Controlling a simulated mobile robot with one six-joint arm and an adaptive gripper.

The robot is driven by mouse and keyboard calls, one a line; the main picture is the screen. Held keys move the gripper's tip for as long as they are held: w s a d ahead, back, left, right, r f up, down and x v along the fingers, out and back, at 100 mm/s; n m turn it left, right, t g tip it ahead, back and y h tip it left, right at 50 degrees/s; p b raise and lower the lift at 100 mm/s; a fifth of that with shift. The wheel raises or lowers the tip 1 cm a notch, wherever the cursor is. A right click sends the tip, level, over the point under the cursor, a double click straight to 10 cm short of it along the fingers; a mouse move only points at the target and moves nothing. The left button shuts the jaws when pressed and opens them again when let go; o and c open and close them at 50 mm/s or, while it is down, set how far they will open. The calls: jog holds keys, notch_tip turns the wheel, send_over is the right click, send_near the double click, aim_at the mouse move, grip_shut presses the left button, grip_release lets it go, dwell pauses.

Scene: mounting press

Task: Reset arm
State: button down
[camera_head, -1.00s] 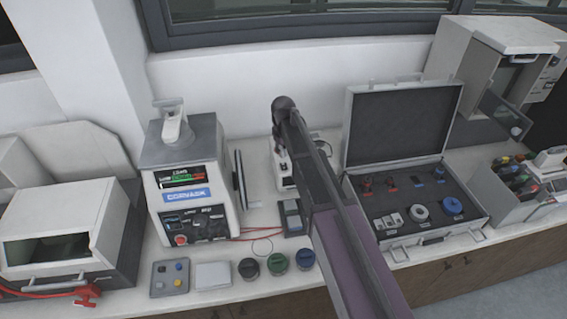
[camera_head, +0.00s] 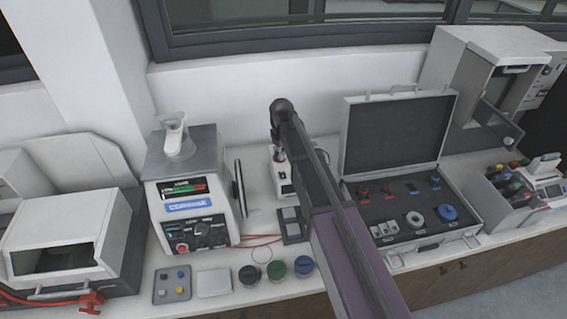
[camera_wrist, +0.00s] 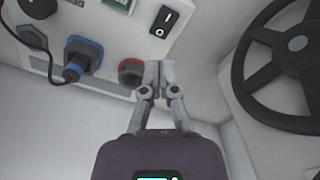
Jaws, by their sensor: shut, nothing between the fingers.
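My gripper (camera_wrist: 158,72) shows in the wrist view with its two grey fingertips together, empty. Near the fingertips is a pale panel with a red-ringed grey socket (camera_wrist: 131,70), a blue plug (camera_wrist: 82,55) with a dark cable, and a black switch (camera_wrist: 162,21). The fingertips overlap the panel's edge in the picture; I cannot tell whether they touch it. A dark handwheel (camera_wrist: 285,72) is on the right. The mounting press (camera_head: 190,190) stands left of the arm.
An open grey case (camera_head: 400,125) with fittings lies right of my arm. Three round jars (camera_head: 277,269) and a small button panel (camera_head: 172,284) sit along the front edge. A white hooded box (camera_head: 60,235) is at left. A small white device (camera_head: 283,185) stands partly behind my arm.

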jog(key=s+d+f+m+b, duration=0.2)
jog(key=s+d+m, duration=0.7)
jog(key=s+d, duration=1.3)
jog(key=shift+d, duration=0.55)
